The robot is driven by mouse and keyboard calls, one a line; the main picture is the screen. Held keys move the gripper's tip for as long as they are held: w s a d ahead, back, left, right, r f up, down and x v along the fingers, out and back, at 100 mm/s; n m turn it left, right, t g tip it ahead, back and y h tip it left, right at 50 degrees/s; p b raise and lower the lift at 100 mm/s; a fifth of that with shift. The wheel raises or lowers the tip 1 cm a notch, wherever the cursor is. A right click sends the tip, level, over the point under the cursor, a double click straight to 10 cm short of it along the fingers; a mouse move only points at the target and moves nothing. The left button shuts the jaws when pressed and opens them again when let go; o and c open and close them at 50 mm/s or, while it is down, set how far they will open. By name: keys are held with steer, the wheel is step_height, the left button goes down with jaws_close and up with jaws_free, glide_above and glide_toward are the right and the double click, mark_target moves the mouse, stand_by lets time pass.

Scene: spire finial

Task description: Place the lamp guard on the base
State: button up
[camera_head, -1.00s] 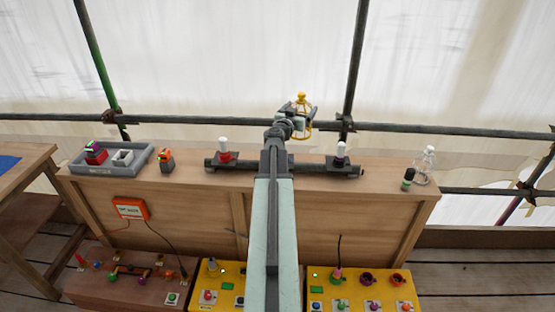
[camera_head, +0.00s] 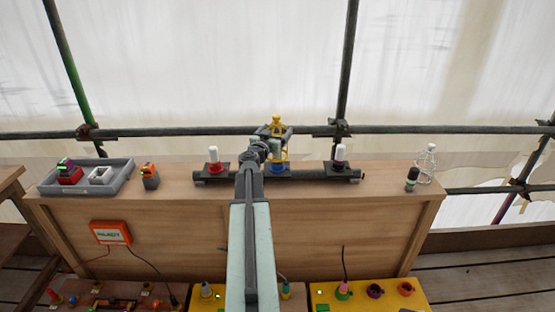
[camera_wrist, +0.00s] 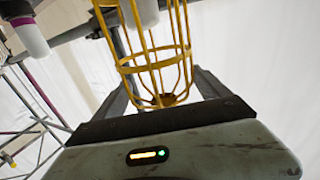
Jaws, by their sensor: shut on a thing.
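The yellow wire lamp guard (camera_head: 277,120) is held upright by my gripper (camera_head: 274,132) above the middle of the dark rail. The wrist view shows its cage (camera_wrist: 155,55) between the fingers of my gripper (camera_wrist: 160,98). The base with a blue collar (camera_head: 278,167) sits directly below the guard, partly hidden by my arm. In the wrist view a white lamp (camera_wrist: 144,12) shows at the cage's open end, at the picture's top. I cannot tell how far it is inside the cage.
A dark cylinder (camera_head: 411,179) and a clear wire-like guard (camera_head: 427,165) stand right. A scaffold pole (camera_head: 400,130) runs behind.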

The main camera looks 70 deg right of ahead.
step_height(320, 180, down, 6)
steer(key=b, duration=0.4)
steer(key=shift+s+f+b, duration=0.15)
steer(key=shift+f+b, duration=0.1)
steer(key=shift+b, duration=0.15)
steer(key=shift+r, duration=0.25)
steer(key=shift+f, duration=0.2)
steer(key=o, duration=1.4)
steer(key=shift+r, duration=0.15)
